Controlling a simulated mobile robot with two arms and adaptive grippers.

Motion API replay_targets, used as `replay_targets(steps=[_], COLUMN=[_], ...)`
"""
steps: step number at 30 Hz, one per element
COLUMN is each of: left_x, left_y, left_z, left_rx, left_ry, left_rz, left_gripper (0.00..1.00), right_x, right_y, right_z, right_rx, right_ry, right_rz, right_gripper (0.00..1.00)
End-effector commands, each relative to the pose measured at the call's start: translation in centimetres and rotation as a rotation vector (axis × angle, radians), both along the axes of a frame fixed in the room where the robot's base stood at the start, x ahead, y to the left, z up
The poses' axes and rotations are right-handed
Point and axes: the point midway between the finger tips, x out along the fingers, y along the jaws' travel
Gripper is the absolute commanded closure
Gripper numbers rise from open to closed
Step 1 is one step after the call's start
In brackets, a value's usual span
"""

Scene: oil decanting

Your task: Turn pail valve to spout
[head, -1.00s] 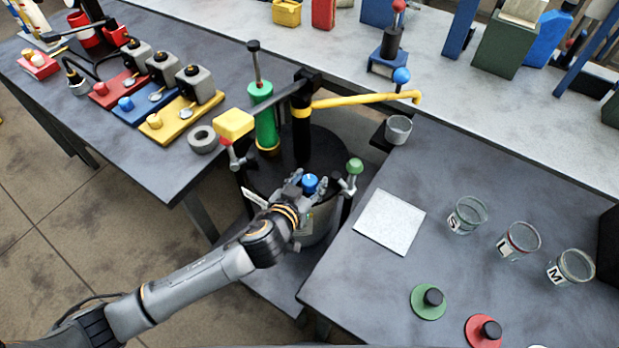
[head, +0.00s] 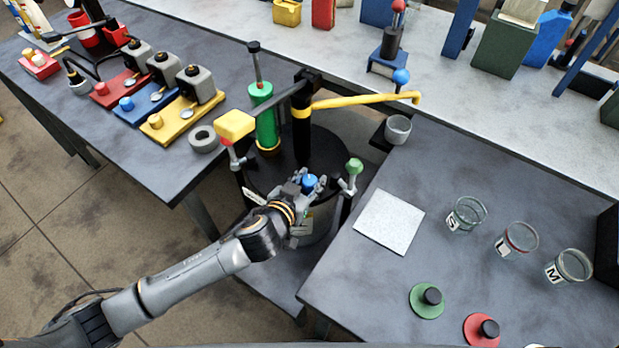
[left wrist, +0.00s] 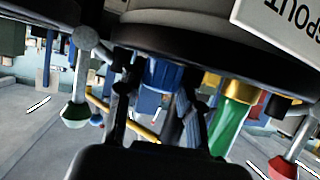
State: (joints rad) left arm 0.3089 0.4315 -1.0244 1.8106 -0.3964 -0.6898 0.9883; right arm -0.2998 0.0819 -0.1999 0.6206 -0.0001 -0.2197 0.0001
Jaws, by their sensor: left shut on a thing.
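The dark pail (head: 258,178) stands in the gap between two tables. Its blue valve knob (head: 310,181) is on the near side, and it also shows in the left wrist view (left wrist: 163,75). My left gripper (head: 311,186) is at this knob, its fingers on either side of it and shut on it. In the wrist view the fingers (left wrist: 155,92) reach up past the knob. A white label (left wrist: 285,20) reading "SPOUT" shows upside down near the knob. The fingers hide part of the valve. My right gripper is not in view.
Clamps with a green ball (head: 354,166) and a red ball (head: 226,142) flank the pail. Above it are a green pump cylinder (head: 262,115), a yellow-gripped lever (head: 234,124) and a yellow spout pipe (head: 365,100). Jars (head: 466,215) stand on the right table.

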Motion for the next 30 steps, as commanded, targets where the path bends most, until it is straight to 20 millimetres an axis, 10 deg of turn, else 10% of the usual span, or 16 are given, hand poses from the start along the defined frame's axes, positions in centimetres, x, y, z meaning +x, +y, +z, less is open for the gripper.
replay_targets(steps=[15,30], left_x=[0.4,0.4], left_y=[0.3,0.2], left_z=[0.5,-0.1], left_rx=[0.009,0.007], left_ry=[-0.005,-0.004], left_rz=[-0.418,-0.828], left_gripper=[0.96,0.96], right_x=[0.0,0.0], right_y=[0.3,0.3], right_z=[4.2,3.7], right_rx=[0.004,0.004], right_ry=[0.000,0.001], right_rz=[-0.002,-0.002], right_gripper=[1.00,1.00])
